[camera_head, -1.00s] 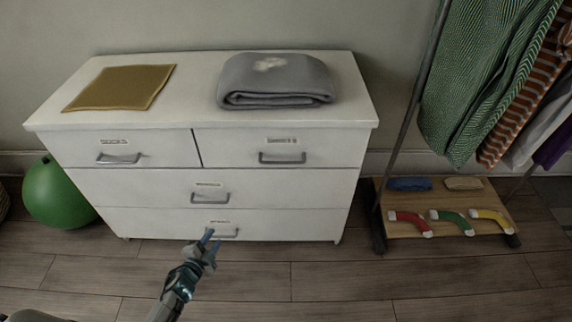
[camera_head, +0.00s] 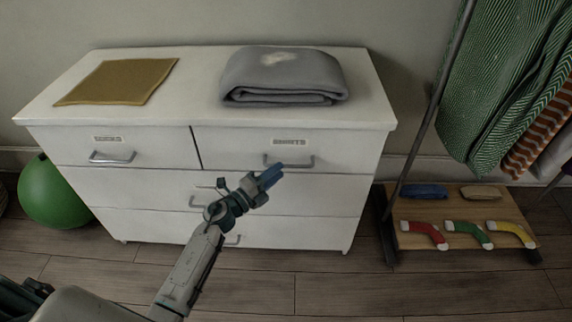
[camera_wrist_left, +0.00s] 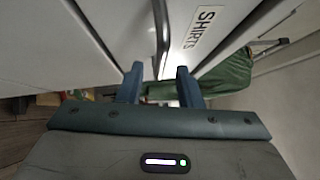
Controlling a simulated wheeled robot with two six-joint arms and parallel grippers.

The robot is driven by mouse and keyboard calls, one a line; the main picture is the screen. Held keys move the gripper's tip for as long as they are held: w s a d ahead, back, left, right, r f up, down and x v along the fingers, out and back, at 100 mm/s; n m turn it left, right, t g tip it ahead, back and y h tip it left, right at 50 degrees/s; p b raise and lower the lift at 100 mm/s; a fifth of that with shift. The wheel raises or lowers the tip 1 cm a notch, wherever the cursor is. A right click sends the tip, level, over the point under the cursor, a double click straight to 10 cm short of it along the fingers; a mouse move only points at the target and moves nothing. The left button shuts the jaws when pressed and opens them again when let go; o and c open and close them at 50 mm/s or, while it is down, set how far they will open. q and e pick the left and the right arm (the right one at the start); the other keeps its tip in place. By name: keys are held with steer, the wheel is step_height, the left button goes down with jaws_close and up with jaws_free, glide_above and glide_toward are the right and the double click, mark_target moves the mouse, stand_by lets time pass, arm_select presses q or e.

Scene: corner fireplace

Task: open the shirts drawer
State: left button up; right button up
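The shirts drawer (camera_head: 350,150) is the upper right drawer of a white dresser, and it is shut. Its label (camera_head: 289,142) reads SHIRTS in the left wrist view (camera_wrist_left: 205,27). Its grey bar handle (camera_head: 312,162) sits below the label. My left gripper (camera_head: 270,176) is at the left part of this handle. In the left wrist view its two blue fingers (camera_wrist_left: 159,84) are apart, with the handle (camera_wrist_left: 160,30) lined up between their tips. Whether they touch it I cannot tell. My right gripper is not in view.
A folded grey blanket (camera_head: 285,80) and a mustard cloth (camera_head: 118,82) lie on the dresser top. A clothes rack (camera_head: 432,100) with a wooden base stands close on the right. A green ball (camera_head: 55,195) is at the left. Floor in front is clear.

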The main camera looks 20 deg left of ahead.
mark_target(304, 150)
arm_select(q)
steer(key=shift+x, duration=2.05)
jaws_close()
